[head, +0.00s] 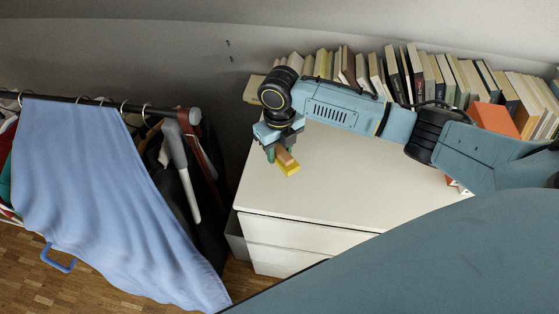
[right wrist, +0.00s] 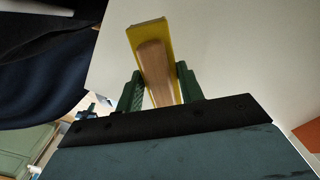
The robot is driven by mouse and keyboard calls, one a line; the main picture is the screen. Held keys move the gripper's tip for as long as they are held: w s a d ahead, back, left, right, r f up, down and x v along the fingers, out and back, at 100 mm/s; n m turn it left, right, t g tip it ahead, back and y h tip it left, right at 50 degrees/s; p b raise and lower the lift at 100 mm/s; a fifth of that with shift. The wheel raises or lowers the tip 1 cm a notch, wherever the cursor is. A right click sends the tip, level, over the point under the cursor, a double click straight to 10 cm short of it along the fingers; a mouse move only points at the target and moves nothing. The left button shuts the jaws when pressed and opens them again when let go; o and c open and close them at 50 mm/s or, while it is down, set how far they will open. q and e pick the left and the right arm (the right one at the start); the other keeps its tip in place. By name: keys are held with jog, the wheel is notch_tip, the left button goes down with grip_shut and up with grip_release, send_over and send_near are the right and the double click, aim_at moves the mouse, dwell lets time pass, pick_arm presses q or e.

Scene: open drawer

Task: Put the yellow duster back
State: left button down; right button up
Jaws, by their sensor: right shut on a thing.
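The yellow duster (head: 291,169) has a yellow base and a wooden back or handle. It is at my right gripper (head: 279,153), over the left part of the white cabinet top (head: 350,180). In the right wrist view, the green fingers of my right gripper (right wrist: 160,90) are shut on the wooden part of the duster (right wrist: 150,40), one finger on each side. I cannot tell whether the duster touches the cabinet top. My left gripper is not in view.
A row of books (head: 465,80) lines the back of the cabinet, with an orange box or book (head: 494,119) at the right. A clothes rail with a blue cloth (head: 100,180) stands at the left. The middle of the cabinet top is clear.

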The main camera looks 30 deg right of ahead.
aim_at(279, 159)
notch_tip(279, 159, down, 4)
jog(key=shift+r+b, duration=0.1)
jog(key=shift+b, duration=0.25)
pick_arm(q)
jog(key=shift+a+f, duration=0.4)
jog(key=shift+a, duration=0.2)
pick_arm(e)
jog(key=o, duration=0.9)
jog(key=shift+f, duration=0.25)
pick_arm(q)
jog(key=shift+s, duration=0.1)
pick_arm(e)
jog(key=shift+o, duration=0.2)
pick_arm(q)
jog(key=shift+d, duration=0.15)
pick_arm(e)
jog(key=shift+r, duration=0.3)
notch_tip(279, 159, up, 11)
jog(key=shift+f+p, duration=0.2)
jog(key=shift+p, duration=0.8)
jog(key=shift+r, duration=0.6)
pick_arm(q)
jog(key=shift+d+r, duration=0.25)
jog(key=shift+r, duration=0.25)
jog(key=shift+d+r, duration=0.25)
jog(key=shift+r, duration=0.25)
